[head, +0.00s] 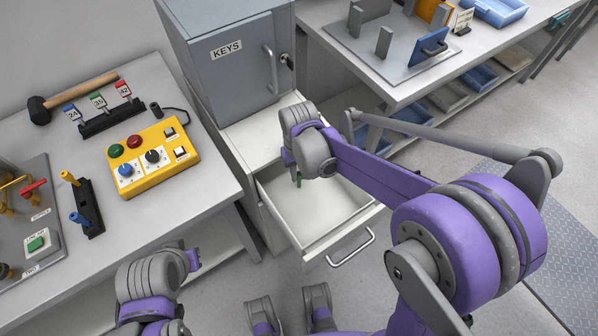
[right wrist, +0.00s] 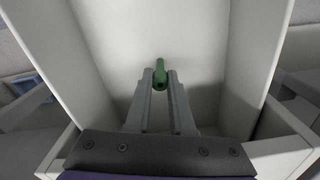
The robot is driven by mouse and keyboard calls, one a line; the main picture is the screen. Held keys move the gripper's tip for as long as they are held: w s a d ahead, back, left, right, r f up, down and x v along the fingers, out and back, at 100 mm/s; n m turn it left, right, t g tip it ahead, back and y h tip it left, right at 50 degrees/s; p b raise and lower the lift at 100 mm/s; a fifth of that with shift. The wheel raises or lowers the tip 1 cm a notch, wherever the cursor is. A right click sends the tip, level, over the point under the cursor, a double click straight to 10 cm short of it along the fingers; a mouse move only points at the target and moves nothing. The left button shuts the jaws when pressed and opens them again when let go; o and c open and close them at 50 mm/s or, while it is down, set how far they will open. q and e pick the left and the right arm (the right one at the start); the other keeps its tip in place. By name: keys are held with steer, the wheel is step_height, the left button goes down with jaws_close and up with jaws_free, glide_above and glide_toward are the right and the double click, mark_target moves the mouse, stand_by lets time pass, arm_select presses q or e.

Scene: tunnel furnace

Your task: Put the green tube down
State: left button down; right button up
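The green tube (right wrist: 160,74) is upright between the fingertips of my right gripper (right wrist: 161,80) in the right wrist view. The fingers look closed on its sides. In the head view the tube (head: 298,181) shows as a small green piece below my right wrist, over the open drawer (head: 345,238). The drawer floor is pale and bare around it. I cannot tell whether the tube's lower end touches the floor. My left arm is at the lower left of the head view, and its fingers are hidden.
The grey KEYS cabinet (head: 232,62) stands behind the drawer. A workbench at left holds a yellow control box (head: 153,158), a mallet (head: 75,95) and a rack of numbered tags (head: 108,118). Another bench (head: 392,78) stands at the upper right. The drawer walls surround my right gripper.

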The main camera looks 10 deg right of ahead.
mark_target(299, 174)
steer(key=o, duration=0.5)
steer(key=shift+c, duration=0.2)
steer(key=shift+r, duration=0.5)
step_height(299, 174, up, 11)
steer(key=p, duration=0.1)
steer(key=shift+r+p, duration=0.2)
steer(key=shift+p, duration=0.2)
